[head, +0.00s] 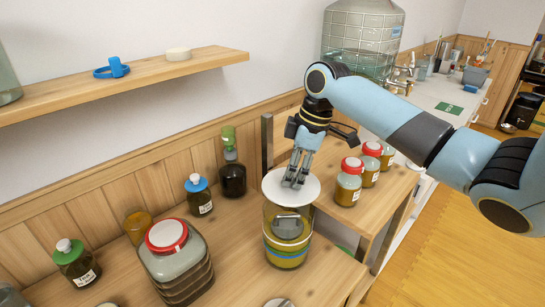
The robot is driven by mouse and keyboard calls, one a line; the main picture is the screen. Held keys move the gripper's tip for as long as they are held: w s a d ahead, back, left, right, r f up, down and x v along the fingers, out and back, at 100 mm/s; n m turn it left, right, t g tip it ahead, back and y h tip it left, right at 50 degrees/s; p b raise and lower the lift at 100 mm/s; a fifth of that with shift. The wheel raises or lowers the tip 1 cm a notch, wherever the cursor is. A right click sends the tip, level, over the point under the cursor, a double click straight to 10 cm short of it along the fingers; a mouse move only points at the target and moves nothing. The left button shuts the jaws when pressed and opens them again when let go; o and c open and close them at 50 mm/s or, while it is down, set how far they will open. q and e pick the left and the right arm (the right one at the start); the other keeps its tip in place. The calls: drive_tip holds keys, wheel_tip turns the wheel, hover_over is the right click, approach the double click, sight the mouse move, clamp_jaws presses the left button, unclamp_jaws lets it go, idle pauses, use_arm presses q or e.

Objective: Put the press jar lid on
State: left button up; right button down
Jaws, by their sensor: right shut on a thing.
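The press jar (288,254) is a clear glass cylinder with yellowish contents and coloured bands low down, standing upright on the wooden bench. A grey metal piece shows inside it. A round white lid (272,183) lies over the jar's mouth and hides most of its rim. I cannot tell whether the lid touches the rim or hovers just above it. My right gripper (295,178) points down at the lid's middle and is shut on it, its fingertips hiding the part held. My left gripper is out of view.
A square jar with a red lid (168,236) stands left of the press jar. Several red-lidded jars (348,189) stand on the right surface. A wooden shelf (130,85) hangs at upper left.

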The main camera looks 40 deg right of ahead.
drive_tip(key=shift+w, duration=0.4)
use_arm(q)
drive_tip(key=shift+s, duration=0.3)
use_arm(e)
drive_tip(key=shift+s+r, duration=0.1)
drive_tip(key=shift+s, duration=0.1)
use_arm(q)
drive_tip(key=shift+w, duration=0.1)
